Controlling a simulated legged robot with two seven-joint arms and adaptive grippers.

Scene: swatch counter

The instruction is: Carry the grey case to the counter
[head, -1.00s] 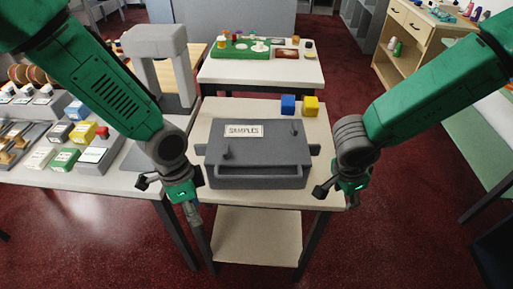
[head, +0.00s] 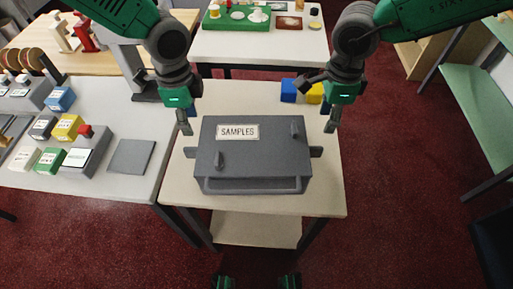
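The grey case (head: 265,164) with a white SAMPLES label lies flat on a small cream table (head: 325,200). It has a front bar handle, two latch-like knobs on top, and a grey tab at each side. My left gripper (head: 186,128) points down just above the left tab, and it looks apart from it. My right gripper (head: 332,123) points down above and slightly outside the right tab, also apart. Both are seen edge-on, so their finger gaps do not show. Which surface is the counter is not clear; a white-topped table (head: 255,48) stands behind.
A blue cube (head: 288,90) and a yellow cube (head: 315,93), partly hidden by my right gripper, sit behind the case. The left table (head: 115,110) holds several coloured boxes and a grey pad (head: 131,156). A green tray (head: 216,20) is on the back table. Red floor is open at right.

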